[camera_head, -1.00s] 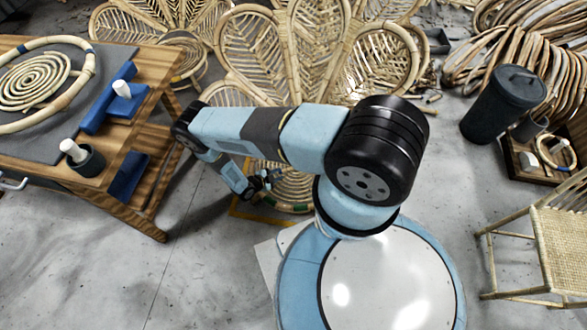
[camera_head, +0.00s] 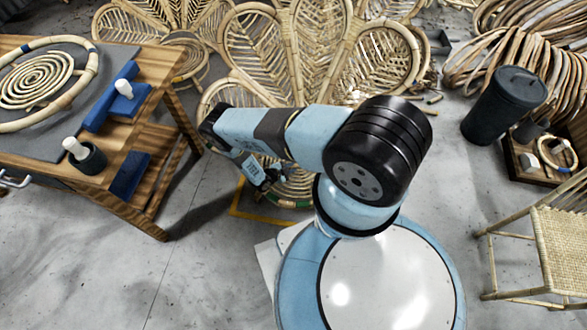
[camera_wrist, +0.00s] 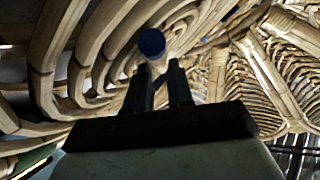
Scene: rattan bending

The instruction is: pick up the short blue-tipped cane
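The short blue-tipped cane shows in the wrist view as a round dark-blue end (camera_wrist: 152,43) facing the camera, with a pale shaft below it. The cane sits between the tips of my gripper (camera_wrist: 160,70), whose two dark fingers press close on both sides of it. The rest of the cane is hidden. In the head view my gripper (camera_head: 272,177) hangs beneath my forearm, above the round coiled rattan piece (camera_head: 293,190) on the floor. The cane cannot be made out there.
A wooden workbench (camera_head: 135,170) with a coiled ring and blue blocks stands at the left. Large rattan chair backs (camera_head: 295,60) rise behind my gripper. A yellow floor marking (camera_head: 240,212) lies below. A black bin (camera_head: 500,105) and a woven chair (camera_head: 550,240) are at the right.

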